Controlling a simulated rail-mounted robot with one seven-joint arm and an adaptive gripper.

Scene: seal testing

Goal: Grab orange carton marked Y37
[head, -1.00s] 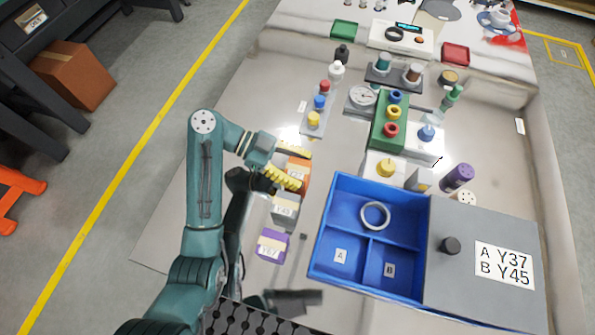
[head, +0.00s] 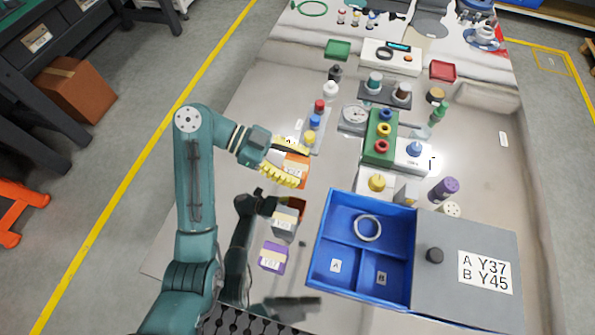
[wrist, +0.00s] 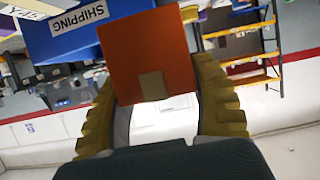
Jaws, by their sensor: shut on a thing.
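My gripper (head: 285,168), with yellow ribbed fingers, is shut on an orange carton (head: 297,172) and holds it above the table. The white label on the carton is partly covered by a finger and its mark is hard to read. In the wrist view, the orange carton (wrist: 145,55) sits between the two fingers, with a tan patch low on its face. A grey carton (head: 285,222) marked Y45 and a purple carton (head: 271,256) stand on the table below the gripper.
A blue divided tray (head: 320,235) with sections A and B stands right of the cartons, holding a white ring. Its grey lid (head: 470,305) reads A Y37, B Y45. The shiny table reflects my arm.

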